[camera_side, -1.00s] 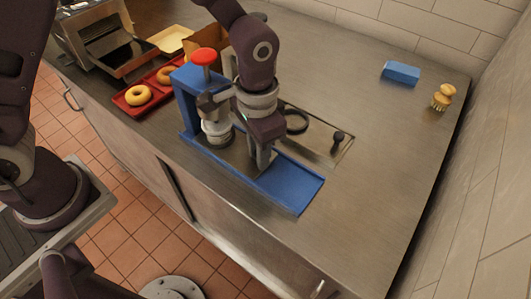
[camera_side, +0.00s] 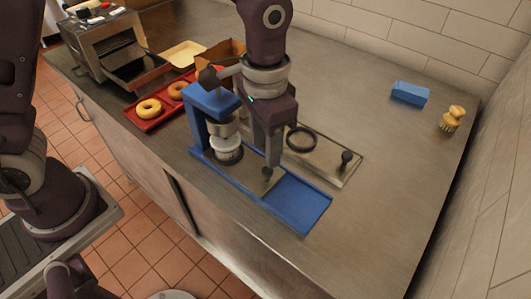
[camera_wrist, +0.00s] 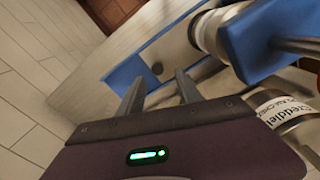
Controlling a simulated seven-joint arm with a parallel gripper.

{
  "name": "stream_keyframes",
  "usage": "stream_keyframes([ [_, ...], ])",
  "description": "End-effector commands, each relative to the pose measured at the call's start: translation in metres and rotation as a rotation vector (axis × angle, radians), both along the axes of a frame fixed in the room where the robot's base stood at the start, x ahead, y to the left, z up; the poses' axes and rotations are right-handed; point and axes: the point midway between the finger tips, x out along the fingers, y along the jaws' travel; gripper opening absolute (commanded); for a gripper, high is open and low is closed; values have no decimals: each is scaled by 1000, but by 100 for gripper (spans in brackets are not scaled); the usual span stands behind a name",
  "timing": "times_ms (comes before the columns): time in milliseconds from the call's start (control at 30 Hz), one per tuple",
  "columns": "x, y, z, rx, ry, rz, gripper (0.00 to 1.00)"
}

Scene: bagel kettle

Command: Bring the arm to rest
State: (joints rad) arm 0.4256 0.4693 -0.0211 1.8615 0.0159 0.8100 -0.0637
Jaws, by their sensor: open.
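My gripper (camera_side: 272,165) hangs over the blue press stand (camera_side: 197,125), to the right of its white and grey plunger (camera_side: 227,145). In the wrist view, its two fingers (camera_wrist: 160,77) are apart with nothing between them. They point down toward the stand's metal base plate, where a small dark round spot shows. The fingertips appear to be above the plate, but the exact gap is hard to judge.
The blue tray (camera_side: 299,203) is empty. A metal plate (camera_side: 320,165) holds a black ring and a black knob. Bagels lie on a red tray (camera_side: 141,124) near a toaster oven (camera_side: 98,38). A blue block (camera_side: 409,93) and a brush (camera_side: 453,119) stand right.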

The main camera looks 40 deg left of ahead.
Motion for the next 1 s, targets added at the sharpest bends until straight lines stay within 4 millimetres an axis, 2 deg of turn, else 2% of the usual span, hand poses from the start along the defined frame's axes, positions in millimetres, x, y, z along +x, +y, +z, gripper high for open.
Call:
stream_keyframes([
  [200,0,0,0,1,-1,-4,42],
  [267,0,2,8,10,-28,-53,42],
  [367,1,15,42,82,-161,-309,42],
  [467,4,35,95,240,-358,-662,42],
  [533,0,56,123,319,-439,-748,42],
  [600,-15,81,138,326,-462,-675,42],
  [667,-34,104,145,294,-463,-541,42],
  [800,-96,145,150,154,-465,-132,42],
  [900,-136,156,145,36,-475,135,42],
  [1000,-160,156,139,-53,-482,310,42],
])
